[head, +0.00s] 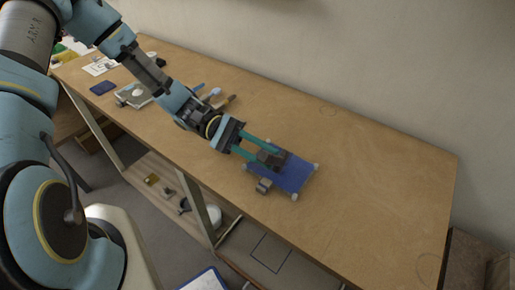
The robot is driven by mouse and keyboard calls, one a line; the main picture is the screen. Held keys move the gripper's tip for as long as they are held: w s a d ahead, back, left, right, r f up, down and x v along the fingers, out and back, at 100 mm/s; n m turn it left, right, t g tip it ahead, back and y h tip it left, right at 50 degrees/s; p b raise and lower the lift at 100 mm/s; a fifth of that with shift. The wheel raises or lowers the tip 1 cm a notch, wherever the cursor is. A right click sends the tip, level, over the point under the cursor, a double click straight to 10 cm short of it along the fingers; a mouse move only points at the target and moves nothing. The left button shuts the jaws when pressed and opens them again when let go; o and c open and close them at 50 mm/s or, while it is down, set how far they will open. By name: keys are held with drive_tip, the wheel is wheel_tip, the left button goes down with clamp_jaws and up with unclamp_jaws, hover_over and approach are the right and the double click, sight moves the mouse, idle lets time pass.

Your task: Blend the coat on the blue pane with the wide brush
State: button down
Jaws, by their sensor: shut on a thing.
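The blue pane (296,178) lies flat on the wooden workbench, with small pale pieces at its corners. My gripper (268,155) is over the pane's left part, its two teal fingers pointing to the right. It is shut on a dark block-like thing, which I take to be the wide brush (272,161). The fingers partly hide the brush, and I cannot tell whether its bristles touch the pane. No separate coat can be made out on the blue surface.
A small grey block (264,186) is at the pane's near edge. Hand tools (224,102), a grey metal item (133,95) and a dark blue flat item (103,88) lie farther left on the workbench (380,180). Its right part is clear; a wall runs behind.

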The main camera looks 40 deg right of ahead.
sight(277, 158)
drive_tip(key=shift+p+x, duration=0.3)
drive_tip(key=shift+x, duration=2.35)
drive_tip(key=shift+r+p, duration=0.55)
drive_tip(key=shift+r, duration=0.05)
drive_tip(key=d, duration=0.1)
drive_tip(key=w+d, duration=0.1)
drive_tip(key=d, duration=0.1)
drive_tip(key=d+b, duration=0.1)
drive_tip(key=d, duration=0.1)
drive_tip(key=shift+w, duration=0.35)
drive_tip(key=shift+f, duration=0.35)
drive_tip(key=shift+f+b, duration=0.25)
drive_tip(key=shift+b, duration=0.05)
drive_tip(key=shift+w, duration=0.1)
